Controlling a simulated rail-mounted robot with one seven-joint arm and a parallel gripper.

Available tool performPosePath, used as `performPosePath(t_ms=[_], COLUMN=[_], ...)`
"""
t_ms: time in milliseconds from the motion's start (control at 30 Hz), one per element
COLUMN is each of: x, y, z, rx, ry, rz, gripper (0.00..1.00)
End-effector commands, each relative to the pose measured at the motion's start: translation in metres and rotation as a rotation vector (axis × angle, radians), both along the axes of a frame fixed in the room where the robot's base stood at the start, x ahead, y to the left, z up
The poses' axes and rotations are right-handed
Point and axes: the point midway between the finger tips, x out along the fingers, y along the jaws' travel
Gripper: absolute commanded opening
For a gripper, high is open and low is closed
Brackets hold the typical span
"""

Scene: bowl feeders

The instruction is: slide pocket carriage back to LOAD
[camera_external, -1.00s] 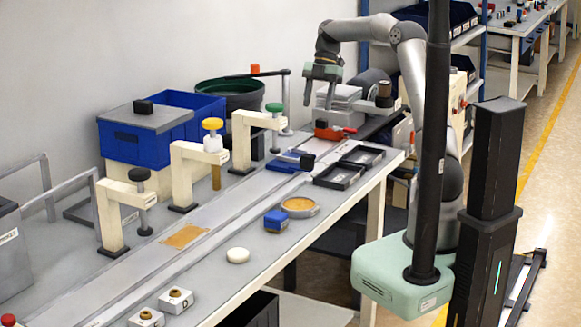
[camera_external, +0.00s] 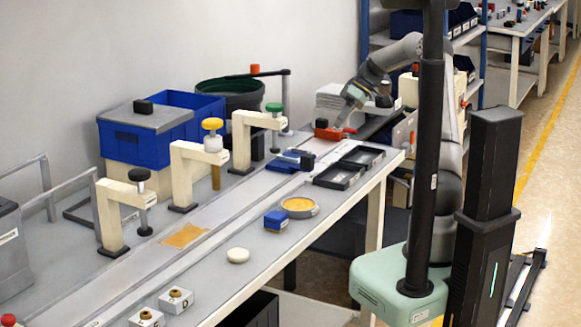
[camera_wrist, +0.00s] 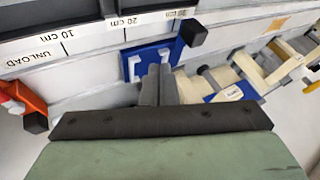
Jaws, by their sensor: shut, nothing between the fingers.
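The pocket carriage appears to be the blue piece (camera_external: 287,163) with a black block, on the grey rail toward its far end. In the wrist view a blue plate (camera_wrist: 134,66) with pale fittings and a black cube (camera_wrist: 194,34) lies near the 20 cm mark. My gripper (camera_external: 343,122) is at the rail's far end, pointing down beside the red-orange part (camera_external: 326,134), beyond the blue carriage. Its fingers (camera_wrist: 158,84) are shut and empty, and cover part of the blue plate in the wrist view. Contact cannot be told. A LOAD label is not readable.
A scale strip (camera_wrist: 85,38) reads UNLOAD, 10 cm and 20 cm. Cream posts with green (camera_external: 274,107), yellow (camera_external: 212,123) and black (camera_external: 139,174) knobs line the rail's left. Black trays (camera_external: 340,175), a blue block (camera_external: 276,221) and a round dish (camera_external: 299,207) lie right.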

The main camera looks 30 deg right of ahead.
Motion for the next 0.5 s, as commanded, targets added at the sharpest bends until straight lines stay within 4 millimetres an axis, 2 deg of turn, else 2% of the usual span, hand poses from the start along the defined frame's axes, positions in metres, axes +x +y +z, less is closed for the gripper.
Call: performPosePath(t_ms=[167, 500], x=[0.001, 0.007], y=[0.01, 0.053], z=[-0.013, -0.069], rx=[0.007, 0.006], ry=[0.012, 0.013], rz=[-0.018, -0.013], gripper=[0.0, 0.0])
